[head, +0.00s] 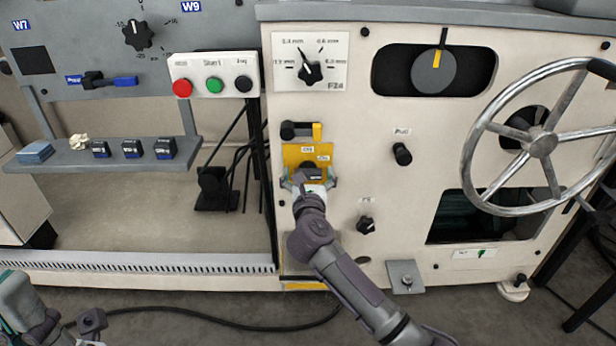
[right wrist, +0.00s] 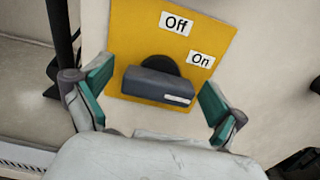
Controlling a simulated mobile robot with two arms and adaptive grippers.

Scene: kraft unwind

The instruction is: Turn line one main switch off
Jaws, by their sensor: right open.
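The main switch is a yellow plate (head: 296,156) on the cream machine front, with a dark rotary handle (head: 312,174) low on it. In the right wrist view the plate (right wrist: 205,22) carries an "Off" label at the top and an "On" label to its lower right. The dark handle (right wrist: 150,86) lies nearly crosswise there, its small white tag at the right end. My right gripper (head: 310,182) is open, its teal-padded fingers (right wrist: 156,98) on either side of the handle, with visible gaps. My left gripper (head: 55,315) shows only partly at the lower left.
A black-and-yellow switch (head: 302,131) sits just above the plate. A black knob (head: 366,225) is at its lower right and a large handwheel (head: 541,143) farther right. A button box (head: 214,84) and a shelf (head: 70,158) with small boxes are on the left.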

